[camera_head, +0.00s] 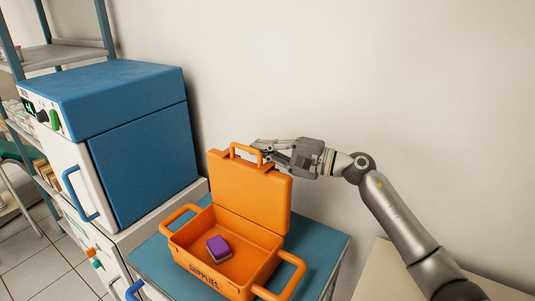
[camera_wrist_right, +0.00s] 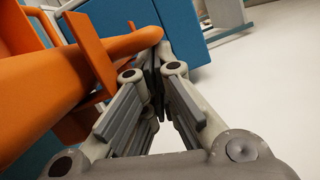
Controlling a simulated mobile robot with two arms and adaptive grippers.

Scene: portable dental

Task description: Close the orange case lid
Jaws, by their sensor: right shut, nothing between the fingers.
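The orange case (camera_head: 221,270) stands open on a blue-topped cabinet, with its front marked "SUPPLIES". Its lid (camera_head: 250,192) stands upright at the back of the case, with a handle on its top edge. A purple and white block (camera_head: 219,248) lies inside the case. My right gripper (camera_head: 258,146) is shut and empty, at the top of the lid on its far side, close by the handle. In the right wrist view the shut fingertips (camera_wrist_right: 155,48) are beside the orange lid (camera_wrist_right: 45,95); whether they touch it I cannot tell. My left gripper is not in view.
A blue and white box-shaped device (camera_head: 140,150) stands to the left of the case. A bare blue strip of cabinet top (camera_head: 325,257) lies right of the case. The wall (camera_head: 400,80) is behind the lid. A metal shelf (camera_head: 60,52) is at the far left.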

